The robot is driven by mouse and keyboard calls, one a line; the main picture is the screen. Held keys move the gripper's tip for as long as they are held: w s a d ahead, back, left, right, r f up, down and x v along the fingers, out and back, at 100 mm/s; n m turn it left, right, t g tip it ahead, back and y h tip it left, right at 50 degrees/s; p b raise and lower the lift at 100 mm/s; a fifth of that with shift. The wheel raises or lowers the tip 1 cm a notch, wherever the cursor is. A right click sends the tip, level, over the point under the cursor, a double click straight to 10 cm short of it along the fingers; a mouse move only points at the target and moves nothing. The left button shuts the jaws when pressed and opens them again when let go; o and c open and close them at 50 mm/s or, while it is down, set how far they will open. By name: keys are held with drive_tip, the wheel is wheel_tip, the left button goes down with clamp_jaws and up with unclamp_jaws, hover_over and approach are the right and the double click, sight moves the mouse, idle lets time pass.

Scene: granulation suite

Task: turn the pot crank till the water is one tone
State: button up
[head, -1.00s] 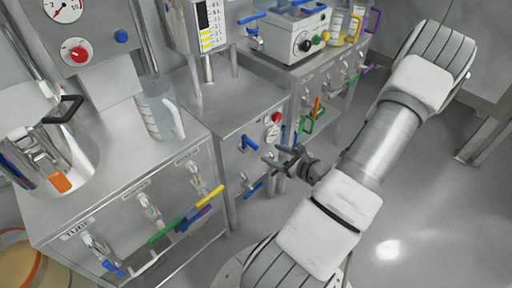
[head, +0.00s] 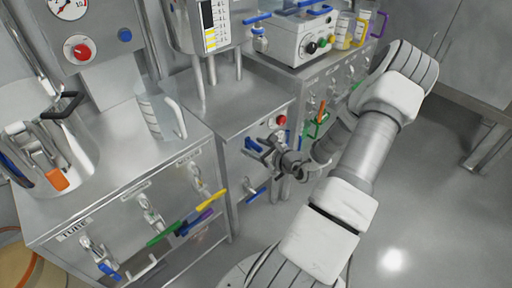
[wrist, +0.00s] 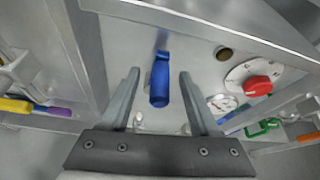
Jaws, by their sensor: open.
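A steel pot (head: 88,178) with a black handle (head: 62,106) stands on the left bench. I cannot tell whether that handle is a crank, and no water surface shows. My gripper (head: 264,152) is open and empty in front of the middle cabinet, well right of the pot. In the wrist view, a blue lever (wrist: 160,82) on the cabinet's front lies between the fingers of my gripper (wrist: 160,100), which do not grip it. It also shows in the head view (head: 252,144).
A clear jug (head: 160,118) stands right of the pot. Colored levers, including a yellow one (head: 212,199) and a green one (head: 163,235), stick out from the left bench. A red knob (wrist: 258,86) is right of the blue lever. The floor at right is clear.

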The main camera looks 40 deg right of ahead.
clamp_jaws()
idle(0.9)
